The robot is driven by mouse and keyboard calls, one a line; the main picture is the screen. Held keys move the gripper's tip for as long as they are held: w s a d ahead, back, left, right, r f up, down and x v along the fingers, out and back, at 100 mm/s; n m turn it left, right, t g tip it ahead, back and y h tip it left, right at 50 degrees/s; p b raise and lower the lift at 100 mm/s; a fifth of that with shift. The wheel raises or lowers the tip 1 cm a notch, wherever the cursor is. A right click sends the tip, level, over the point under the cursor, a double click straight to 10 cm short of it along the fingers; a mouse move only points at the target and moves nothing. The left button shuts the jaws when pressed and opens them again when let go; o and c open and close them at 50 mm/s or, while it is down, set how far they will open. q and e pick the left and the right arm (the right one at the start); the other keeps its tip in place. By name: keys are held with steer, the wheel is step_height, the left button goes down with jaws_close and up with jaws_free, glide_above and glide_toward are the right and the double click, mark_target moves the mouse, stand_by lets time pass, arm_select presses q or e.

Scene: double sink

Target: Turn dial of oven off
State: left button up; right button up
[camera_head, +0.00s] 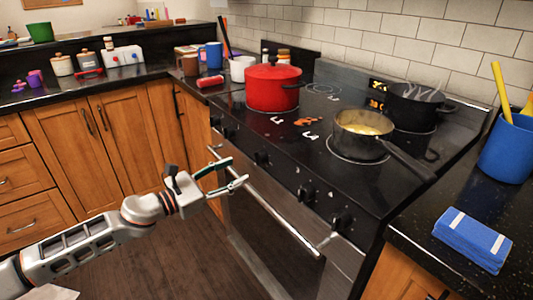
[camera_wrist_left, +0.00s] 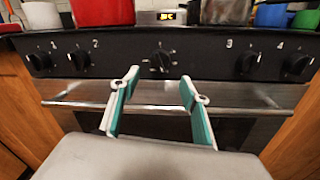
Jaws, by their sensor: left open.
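The oven (camera_head: 285,240) has a black front panel with a row of several dark dials. In the left wrist view the unnumbered middle dial (camera_wrist_left: 162,60) sits between dials 2 and 3, with white marks around it. It also shows in the head view (camera_head: 262,157). My left gripper (camera_head: 238,172) is open and empty in front of the oven. In the left wrist view its two fingertips (camera_wrist_left: 160,80) point toward the panel, just below the middle dial and seemingly apart from it. The dial's exact setting is too small to read. My right gripper is out of view.
A metal handle bar (camera_head: 265,203) runs across the oven front below the dials. A red pot (camera_head: 273,88) and a pan (camera_head: 358,130) with a handle overhanging rightward stand on the cooktop. A blue towel (camera_head: 472,240) lies on the right counter. The floor before the oven is clear.

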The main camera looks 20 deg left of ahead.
mark_target(259, 158)
arm_select(q)
steer(key=x, duration=0.7)
steer(key=shift+w+d+r, duration=0.2)
steer(key=shift+w, duration=0.15)
steer(key=c, duration=1.1)
